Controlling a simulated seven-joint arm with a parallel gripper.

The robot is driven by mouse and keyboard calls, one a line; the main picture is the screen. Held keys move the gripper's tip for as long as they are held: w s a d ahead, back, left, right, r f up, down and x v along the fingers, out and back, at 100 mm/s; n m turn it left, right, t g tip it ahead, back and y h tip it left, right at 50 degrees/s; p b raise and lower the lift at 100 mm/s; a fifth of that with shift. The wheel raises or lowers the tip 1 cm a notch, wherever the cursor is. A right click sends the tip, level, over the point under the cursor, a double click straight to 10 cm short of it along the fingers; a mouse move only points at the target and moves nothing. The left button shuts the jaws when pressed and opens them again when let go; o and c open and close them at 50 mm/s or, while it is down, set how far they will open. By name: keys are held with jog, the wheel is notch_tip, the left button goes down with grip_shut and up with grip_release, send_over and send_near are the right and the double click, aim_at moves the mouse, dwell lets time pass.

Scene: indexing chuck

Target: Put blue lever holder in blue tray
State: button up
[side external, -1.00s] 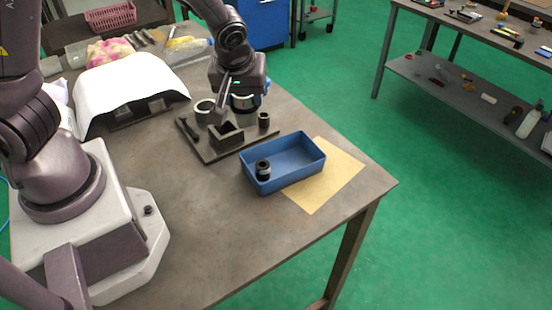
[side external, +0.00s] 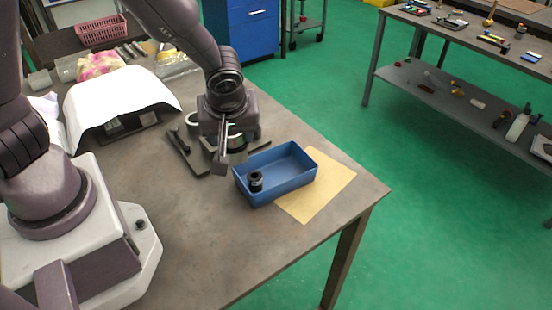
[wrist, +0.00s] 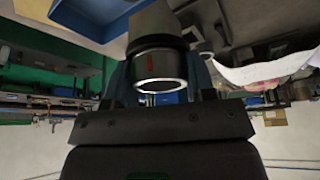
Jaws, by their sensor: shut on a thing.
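My gripper (side external: 230,150) is shut on a dark cylindrical part with a bright silver rim (side external: 237,157). In the wrist view this part (wrist: 160,70) sits between the fingers, with a small red mark on its side and blue edges beside it. I cannot tell whether the blue belongs to the part or the fingers. The blue tray (side external: 295,184) stands just right of my gripper, and a corner of it (wrist: 90,18) shows in the wrist view. A small black and silver cylinder (side external: 256,181) stands inside the tray's left end.
A dark fixture plate (side external: 190,160) with a bar and ring lies behind and left of my gripper, partly hidden. A tan sheet (side external: 328,192) lies under and right of the tray. A white curved cover (side external: 115,92) stands at the left. The front table area is clear.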

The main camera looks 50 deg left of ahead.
jog(key=shift+w+d+f, duration=0.1)
jog(key=shift+w+f, duration=1.5)
jog(key=shift+f, duration=0.25)
jog(key=shift+w+d+f, duration=0.1)
jog(key=shift+w+f, duration=1.5)
jog(key=shift+f, duration=0.25)
jog(key=shift+w+d+f, duration=0.1)
jog(key=shift+w+f, duration=1.5)
jog(key=shift+f, duration=0.25)
jog(key=shift+f, duration=0.15)
jog(key=o, duration=0.9)
jog(key=shift+o, duration=0.2)
